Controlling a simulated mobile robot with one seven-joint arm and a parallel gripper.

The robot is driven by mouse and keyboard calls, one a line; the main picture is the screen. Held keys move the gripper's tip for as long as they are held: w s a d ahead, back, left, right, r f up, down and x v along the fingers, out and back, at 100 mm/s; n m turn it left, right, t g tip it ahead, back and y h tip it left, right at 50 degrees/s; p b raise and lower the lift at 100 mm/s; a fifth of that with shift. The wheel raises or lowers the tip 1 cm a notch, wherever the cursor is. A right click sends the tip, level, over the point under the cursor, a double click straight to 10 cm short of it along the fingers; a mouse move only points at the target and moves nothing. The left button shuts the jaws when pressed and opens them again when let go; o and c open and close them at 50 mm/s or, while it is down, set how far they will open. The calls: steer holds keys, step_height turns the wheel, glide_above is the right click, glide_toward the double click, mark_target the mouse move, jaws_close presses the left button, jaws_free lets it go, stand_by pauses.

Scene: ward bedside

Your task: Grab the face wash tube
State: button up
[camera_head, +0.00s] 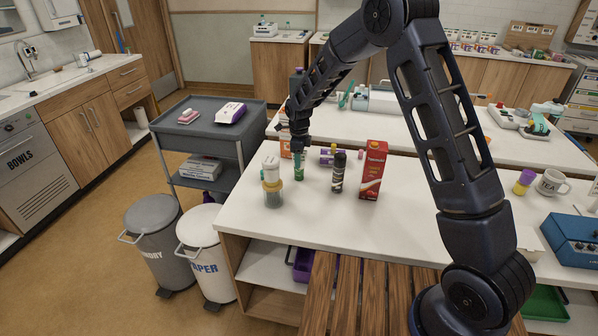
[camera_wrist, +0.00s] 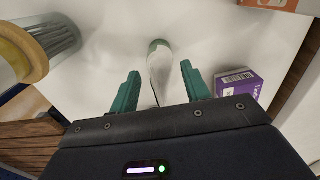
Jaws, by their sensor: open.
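A slim pale tube (camera_wrist: 161,68), which looks like the face wash tube, stands on the white counter in the wrist view. Its far end is grey-green and it narrows towards me. In the head view a small green and white tube (camera_head: 300,173) shows just under my gripper (camera_head: 298,150), partly hidden by the fingers. My gripper (camera_wrist: 160,74) is open, with one teal finger on each side of the tube. Gaps show between the tube and both fingers. I cannot tell how far down the fingers reach along it.
A clear jar with a yellow band (camera_head: 272,184) stands close on the left. A purple box (camera_wrist: 236,84) lies close on the right in the wrist view. A dark bottle (camera_head: 338,173) and a red carton (camera_head: 374,171) stand further right. Free counter lies in front.

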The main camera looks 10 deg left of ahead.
jaws_close()
